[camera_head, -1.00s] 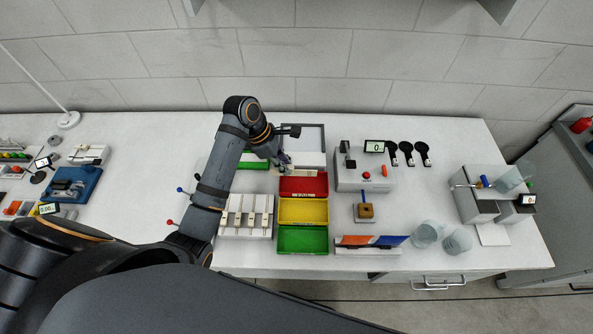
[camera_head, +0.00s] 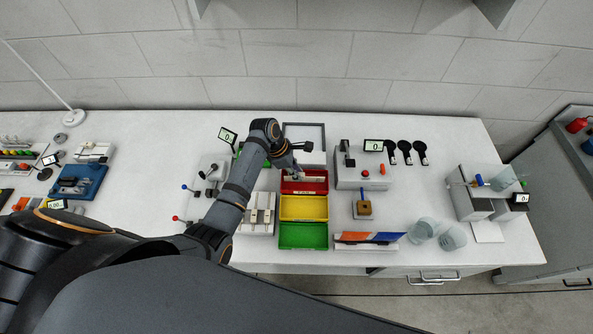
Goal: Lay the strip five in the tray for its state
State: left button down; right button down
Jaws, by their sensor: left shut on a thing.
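My left gripper (camera_head: 297,174) reaches in over the back of the red tray (camera_head: 319,188). It is shut on a thin pale strip (camera_head: 308,180), which shows at the red tray's back part. I cannot tell whether the strip touches the tray floor. The yellow tray (camera_head: 303,209) and the green tray (camera_head: 303,237) stand in front of the red one and look empty. A white rack (camera_head: 258,228) with several upright pale strips stands left of the trays, partly behind my arm. My right gripper is not in view.
A grey-framed tray (camera_head: 319,133) lies behind the red tray. A grey device with a red button (camera_head: 365,173) stands to the right. An orange and blue booklet stand (camera_head: 368,239) and clear cups (camera_head: 422,232) stand front right.

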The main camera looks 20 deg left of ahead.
pick_arm(q)
jog(key=shift+f, duration=0.55)
jog(key=c, duration=1.3)
grip_release()
jog(key=shift+c, duration=0.2)
jog(key=shift+o, duration=0.4)
jog(key=shift+r, duration=0.45)
jog(key=b+v, duration=0.2)
jog(key=v, duration=1)
jog(key=shift+r, duration=0.15)
